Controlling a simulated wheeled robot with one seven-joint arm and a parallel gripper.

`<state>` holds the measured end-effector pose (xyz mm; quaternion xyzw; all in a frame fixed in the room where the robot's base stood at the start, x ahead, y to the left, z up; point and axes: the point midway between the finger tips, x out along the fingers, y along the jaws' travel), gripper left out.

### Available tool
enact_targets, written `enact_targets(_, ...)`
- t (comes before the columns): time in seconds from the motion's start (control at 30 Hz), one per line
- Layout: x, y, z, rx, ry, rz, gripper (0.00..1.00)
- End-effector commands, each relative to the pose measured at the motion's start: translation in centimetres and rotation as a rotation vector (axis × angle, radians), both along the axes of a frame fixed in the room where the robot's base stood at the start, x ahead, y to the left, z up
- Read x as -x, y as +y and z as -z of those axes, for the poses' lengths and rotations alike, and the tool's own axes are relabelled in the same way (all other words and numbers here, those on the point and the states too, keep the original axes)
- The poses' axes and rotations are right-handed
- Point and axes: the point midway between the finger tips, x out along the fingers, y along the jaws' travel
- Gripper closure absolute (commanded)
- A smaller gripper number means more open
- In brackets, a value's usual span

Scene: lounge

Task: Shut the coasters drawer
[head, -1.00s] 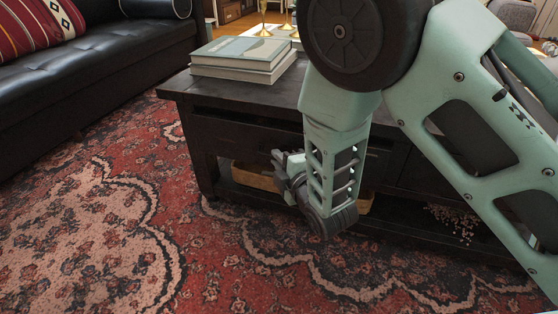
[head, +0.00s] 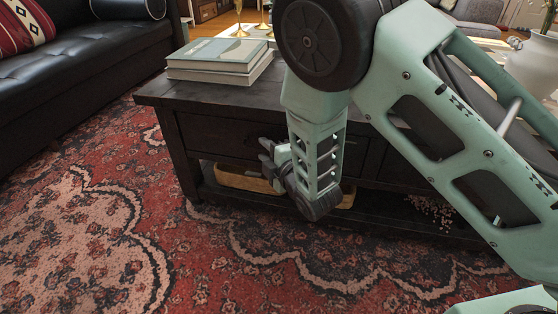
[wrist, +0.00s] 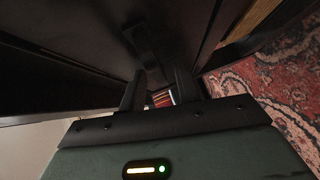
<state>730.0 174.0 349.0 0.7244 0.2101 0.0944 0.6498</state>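The dark wooden coffee table (head: 160,99) has drawers under its top. The left drawer front (head: 222,136) looks about flush with the table frame in the head view, but my arm covers its right part and a small gap cannot be ruled out. No label shows which drawer is for coasters. My gripper (head: 268,158) is low in front of this drawer. In the wrist view my gripper (wrist: 160,76) has its two fingers apart, with a gap between them. A dark handle-like piece (wrist: 146,42) is just beyond the fingertips; contact cannot be told.
Books (head: 220,62) lie on the tabletop. A wicker tray (head: 236,179) and loose pale pieces (head: 432,208) are on the lower shelf. A black sofa (head: 85,62) stands at left. The patterned rug (head: 190,255) in front is clear.

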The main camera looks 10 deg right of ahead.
Motion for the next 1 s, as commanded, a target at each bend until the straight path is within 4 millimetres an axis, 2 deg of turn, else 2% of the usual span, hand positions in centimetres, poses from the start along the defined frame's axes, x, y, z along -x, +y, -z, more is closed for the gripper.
enact_targets(0.17, 2.4, -1.1, -0.8, 0.003, 0.005, -0.001, 0.68)
enact_targets(0.5, 9.6, -4.6, -1.7, 0.007, 0.007, -0.001, 0.68)
enact_targets(0.7, 13.1, -6.3, -2.2, 0.006, 0.005, 0.001, 0.68)
enact_targets(0.83, 14.4, -7.0, -2.3, 0.003, 0.004, 0.001, 0.68)
enact_targets(1.0, 15.1, -7.3, -2.4, 0.001, 0.001, 0.001, 0.68)
